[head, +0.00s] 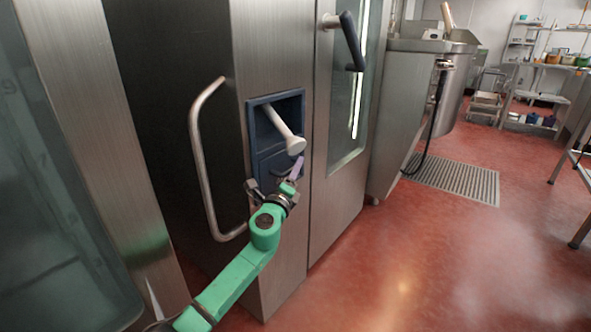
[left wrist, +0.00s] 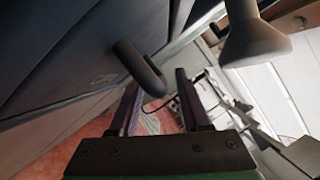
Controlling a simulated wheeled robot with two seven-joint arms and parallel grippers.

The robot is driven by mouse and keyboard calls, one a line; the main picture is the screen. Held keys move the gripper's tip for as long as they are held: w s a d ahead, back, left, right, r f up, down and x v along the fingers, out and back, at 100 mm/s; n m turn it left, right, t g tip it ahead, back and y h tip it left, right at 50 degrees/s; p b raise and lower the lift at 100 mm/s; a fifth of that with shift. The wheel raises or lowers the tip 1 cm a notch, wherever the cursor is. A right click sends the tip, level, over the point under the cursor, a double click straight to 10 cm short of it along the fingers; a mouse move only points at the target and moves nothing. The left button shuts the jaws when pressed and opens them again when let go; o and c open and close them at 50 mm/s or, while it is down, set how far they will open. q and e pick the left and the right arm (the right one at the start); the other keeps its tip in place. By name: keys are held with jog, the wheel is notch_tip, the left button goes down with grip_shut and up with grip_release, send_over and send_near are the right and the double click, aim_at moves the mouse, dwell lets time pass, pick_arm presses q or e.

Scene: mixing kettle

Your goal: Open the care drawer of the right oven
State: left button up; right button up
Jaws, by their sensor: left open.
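The right oven (head: 275,60) is a tall steel unit with a dark blue recessed panel in its front. The lower dark blue part, which looks like the care drawer (head: 267,163), appears closed in the head view. In the left wrist view the dark blue front (left wrist: 60,70) carries a small marking and a dark, rounded, protruding handle (left wrist: 135,65). My left gripper (head: 275,178) is in front of the lower blue part, open and empty. In the wrist view its fingers (left wrist: 157,85) reach toward the handle, whose end shows between them; contact cannot be told. My right gripper is not in view.
A pale hand-shower nozzle (head: 283,132) sticks out just above my gripper and also shows in the left wrist view (left wrist: 250,40). A curved steel bar handle (head: 200,150) stands left. The oven door handle (head: 350,40) is above right. Red floor (head: 400,270) in front is clear.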

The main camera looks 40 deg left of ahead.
pick_arm(q)
jog(key=shift+w+a, duration=0.15)
jog(key=shift+w, duration=0.2)
grip_shut()
dwell(1.2)
